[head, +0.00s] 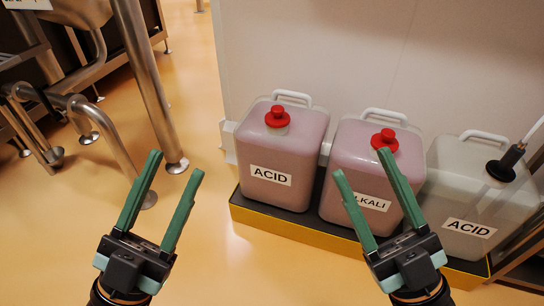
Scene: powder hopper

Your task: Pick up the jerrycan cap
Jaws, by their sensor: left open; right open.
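Several translucent jerrycans stand in a row against a pale wall. The left jerrycan (284,150), labelled ACID, has a red cap (277,117) on top. The middle jerrycan (345,160), its label partly hidden and reading LKALI, also has a red cap (388,136). The right jerrycan (465,200), labelled ACID, has a black fitting (507,162) with a pale tube. My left gripper (174,162) is open and empty, left of the jerrycans. My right gripper (361,161) is open and empty, in front of the middle jerrycan in the picture and partly covering its label and cap.
The jerrycans stand in a low yellow-edged tray (270,224) on the floor. Steel pipes (148,85) and a frame stand at the left. A rack edge shows at the lower right. The orange floor (215,265) is clear between my grippers.

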